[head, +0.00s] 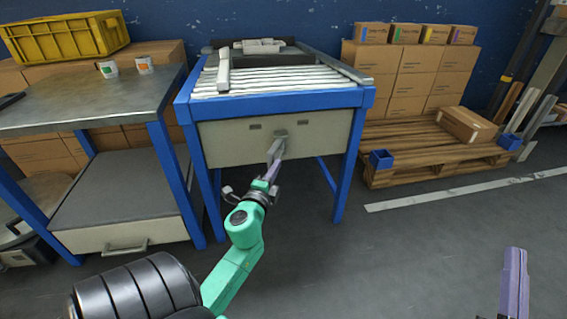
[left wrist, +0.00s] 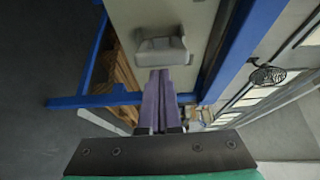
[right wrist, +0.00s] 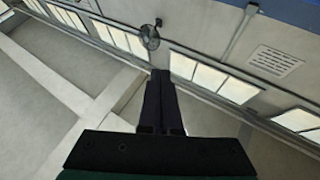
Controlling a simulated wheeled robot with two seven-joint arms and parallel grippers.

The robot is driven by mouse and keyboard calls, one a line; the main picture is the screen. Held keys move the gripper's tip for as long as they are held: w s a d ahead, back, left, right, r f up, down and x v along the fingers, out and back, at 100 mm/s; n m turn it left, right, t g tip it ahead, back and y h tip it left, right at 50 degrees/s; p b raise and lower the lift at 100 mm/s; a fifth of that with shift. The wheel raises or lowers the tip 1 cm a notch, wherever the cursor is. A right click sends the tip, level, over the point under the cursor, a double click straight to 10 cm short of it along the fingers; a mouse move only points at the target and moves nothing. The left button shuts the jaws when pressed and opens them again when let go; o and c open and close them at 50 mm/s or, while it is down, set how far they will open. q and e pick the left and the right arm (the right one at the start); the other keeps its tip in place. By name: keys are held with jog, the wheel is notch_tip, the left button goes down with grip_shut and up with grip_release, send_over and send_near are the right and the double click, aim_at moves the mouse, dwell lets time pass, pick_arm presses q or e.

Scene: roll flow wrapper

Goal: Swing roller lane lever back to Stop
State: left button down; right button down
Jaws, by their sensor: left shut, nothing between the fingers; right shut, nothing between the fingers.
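The roller lane (head: 270,80) is a blue-framed table with pale rollers on top. Its beige front panel (head: 225,140) carries a small grey lever (head: 281,135) near the middle, between two dark plates. In the left wrist view the lever's grey block (left wrist: 162,51) is right ahead of the fingertips. My left gripper (head: 276,155) is shut and empty, its purple fingers at the lever; whether they touch it I cannot tell. It also shows in the left wrist view (left wrist: 160,75). My right gripper (head: 515,252) is shut and empty, raised at the lower right, away from the lane.
A metal-topped bench (head: 80,100) with two cups and a yellow crate (head: 65,37) behind it stands left of the lane. A wooden pallet (head: 420,155) with stacked cartons (head: 400,75) stands on the right. The floor in front is clear.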

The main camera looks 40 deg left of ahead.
pick_arm(q)
jog(key=shift+s+a, duration=0.3)
jog(key=shift+a, duration=0.15)
pick_arm(e)
jog(key=shift+f, duration=0.15)
pick_arm(q)
jog(key=shift+a, duration=0.1)
pick_arm(e)
jog(key=shift+d+f, duration=0.1)
jog(key=shift+f, duration=0.3)
